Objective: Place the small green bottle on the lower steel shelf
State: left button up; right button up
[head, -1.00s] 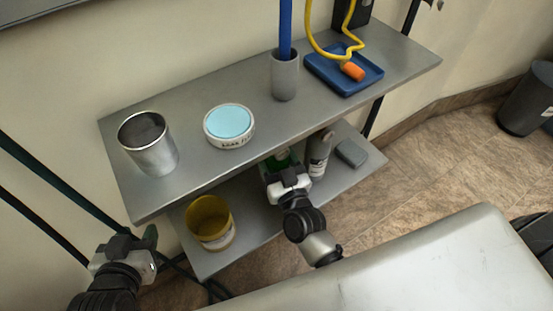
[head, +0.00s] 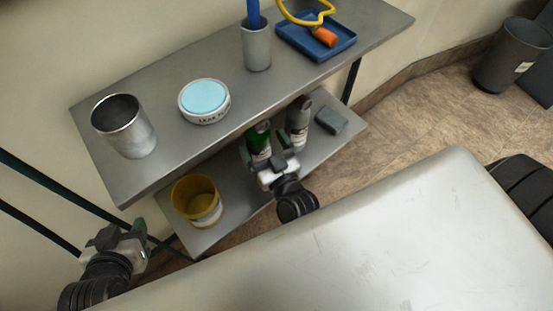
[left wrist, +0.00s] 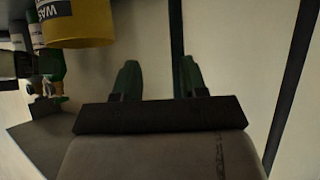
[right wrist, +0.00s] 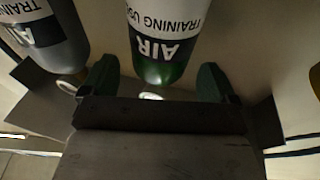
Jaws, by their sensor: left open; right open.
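The small green bottle (head: 259,143) stands upright on the lower steel shelf (head: 232,205), under the upper shelf's front edge. In the right wrist view the green bottle (right wrist: 160,62) shows a white label reading AIR and TRAINING. My right gripper (head: 268,160) is open just in front of the bottle; in the right wrist view its fingers (right wrist: 157,85) are spread with the bottle between and beyond them. Whether they touch it I cannot tell. My left gripper (head: 117,238) is open and empty at the left, off the shelf; its fingers also show in the left wrist view (left wrist: 158,78).
A grey bottle (head: 298,124) stands close right of the green one, with a grey block (head: 331,121) beyond. A yellow tub (head: 197,200) is at the lower shelf's left. The upper shelf (head: 170,130) overhangs, carrying a metal cup (head: 125,128), round tin (head: 205,101) and blue tray (head: 330,48).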

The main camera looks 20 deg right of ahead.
pick_arm(q)
jog(key=s+f+g, duration=0.1)
jog(key=s+a+f+g, duration=0.1)
jog(key=s, duration=0.1)
jog(key=shift+s+a+g+y+p, duration=0.1)
jog(key=shift+s+g+y+p, duration=0.05)
jog(key=shift+g+y+p, duration=0.25)
pick_arm(e)
jog(key=s+d+r+n+g, duration=0.1)
jog(key=s+d+g, duration=0.3)
jog(key=s+g, duration=0.8)
jog(key=shift+d+r+n, duration=0.2)
jog(key=shift+n, duration=0.1)
pick_arm(q)
jog(key=shift+f, duration=0.1)
